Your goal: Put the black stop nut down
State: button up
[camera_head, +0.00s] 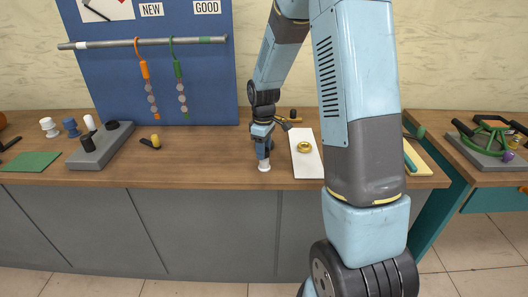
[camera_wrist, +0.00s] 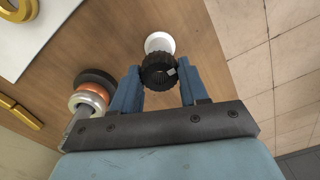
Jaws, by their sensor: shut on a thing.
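My gripper (camera_head: 264,156) is low over the front part of the wooden bench (camera_head: 220,172). In the wrist view its two blue fingers (camera_wrist: 158,88) are shut on the ribbed black stop nut (camera_wrist: 159,70). A small white round piece (camera_wrist: 160,42) shows just beyond the nut, partly covered by it. In the head view this white piece (camera_head: 264,167) is right below the fingertips, near the bench's front edge. I cannot tell whether the nut touches it. The nut cannot be made out in the head view.
A white board (camera_head: 312,168) with a gold ring (camera_head: 304,147) lies right of my gripper. A grey block with black posts (camera_head: 100,147) and a green mat (camera_head: 30,161) are at left. Beside my fingers is a ringed piece (camera_wrist: 88,98). Bench between block and gripper is mostly clear.

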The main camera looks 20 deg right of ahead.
jog(key=shift+f, duration=0.65)
jog(key=shift+f, duration=0.1)
jog(key=o, duration=0.8)
notch_tip(320, 180, up, 12)
jog(key=s+r+m+t, duration=0.3)
jog(key=s+r+m, duration=0.2)
jog(key=s+r, duration=0.8)
jog(key=s+r+m+t, duration=0.2)
jog(key=s+r+m, duration=0.1)
jog(key=s, duration=1.2)
jog(key=shift+s+d+m+t, duration=0.15)
jog(key=shift+s+m+t, duration=0.15)
jog(key=shift+m, duration=0.6)
